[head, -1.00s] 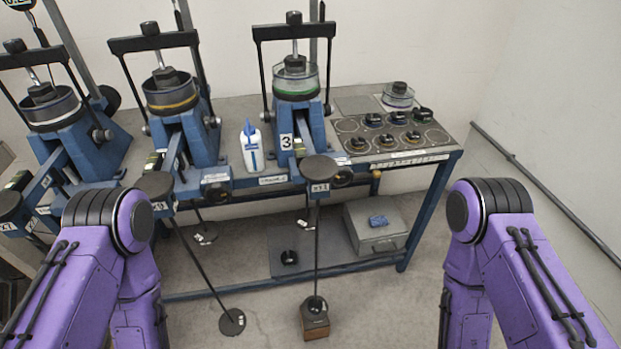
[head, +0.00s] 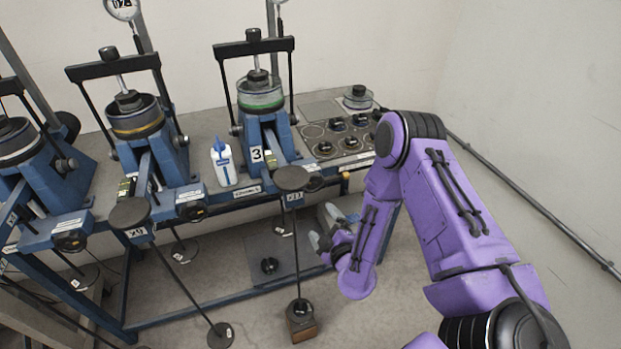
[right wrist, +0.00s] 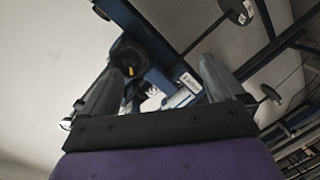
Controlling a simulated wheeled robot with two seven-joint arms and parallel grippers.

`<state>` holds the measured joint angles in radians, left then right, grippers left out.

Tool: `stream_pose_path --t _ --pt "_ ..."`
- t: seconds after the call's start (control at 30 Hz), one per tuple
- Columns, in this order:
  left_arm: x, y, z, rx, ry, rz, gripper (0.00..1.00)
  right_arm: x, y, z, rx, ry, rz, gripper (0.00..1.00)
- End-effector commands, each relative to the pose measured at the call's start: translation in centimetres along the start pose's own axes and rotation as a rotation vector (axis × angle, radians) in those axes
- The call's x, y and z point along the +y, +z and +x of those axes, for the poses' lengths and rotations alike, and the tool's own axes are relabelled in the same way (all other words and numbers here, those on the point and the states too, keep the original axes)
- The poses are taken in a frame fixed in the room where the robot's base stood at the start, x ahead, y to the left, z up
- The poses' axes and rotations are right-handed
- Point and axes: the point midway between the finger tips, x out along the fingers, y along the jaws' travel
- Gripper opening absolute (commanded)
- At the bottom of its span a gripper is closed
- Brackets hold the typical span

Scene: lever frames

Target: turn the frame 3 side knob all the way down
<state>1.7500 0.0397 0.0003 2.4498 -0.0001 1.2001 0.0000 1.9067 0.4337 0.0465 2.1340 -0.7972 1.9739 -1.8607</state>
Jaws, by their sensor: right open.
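Frame 3 is the blue lever frame (head: 270,137) with a white "3" label and a green-banded cell, in the head view. Its black side knob (head: 314,183) sits low at its front right, by the bench edge. A black knob with a yellow mark (right wrist: 128,58) shows in the right wrist view beyond the left-hand fingertip; it seems to be the same knob. My right gripper (head: 323,230) is open and empty, below and in front of the bench edge, apart from the knob. Its fingers also show in the right wrist view (right wrist: 160,72). My left gripper is out of view.
A round black lever pad (head: 291,178) stands just left of the knob, with a hanging rod below it. A white bottle (head: 223,165) stands left of frame 3. Several dark knobs sit on a panel (head: 313,131) at right. Two more lever frames stand at left.

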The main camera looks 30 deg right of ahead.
Motion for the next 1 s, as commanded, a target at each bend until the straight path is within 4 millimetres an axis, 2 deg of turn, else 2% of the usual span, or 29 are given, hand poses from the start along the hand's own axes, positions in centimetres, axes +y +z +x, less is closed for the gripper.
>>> stream_pose_path --t 0.03,0.1,0.2,0.37,0.67,0.93,0.97,1.0 --pt "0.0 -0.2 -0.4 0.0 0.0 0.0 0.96 1.9 -0.7 0.8 0.025 0.061 -0.068 0.96" --pt "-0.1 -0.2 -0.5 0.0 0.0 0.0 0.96 3.5 -1.1 1.5 0.046 0.124 -0.151 0.96" --pt "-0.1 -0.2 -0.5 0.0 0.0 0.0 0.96 4.6 -1.4 2.0 0.056 0.168 -0.213 0.96" --pt "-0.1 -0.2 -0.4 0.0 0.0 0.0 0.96 4.9 -1.5 3.3 0.057 0.177 -0.224 0.96" --pt "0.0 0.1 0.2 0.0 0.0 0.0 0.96 5.5 -1.7 7.7 0.056 0.175 -0.223 0.96" --pt "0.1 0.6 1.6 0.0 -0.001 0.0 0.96 6.0 -1.9 11.6 0.055 0.174 -0.222 0.96" --pt "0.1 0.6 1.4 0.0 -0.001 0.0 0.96 6.1 -2.1 11.5 0.056 0.17 -0.224 0.89" --pt "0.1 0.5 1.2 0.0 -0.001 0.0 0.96 6.1 -2.2 11.4 0.057 0.169 -0.224 0.76"
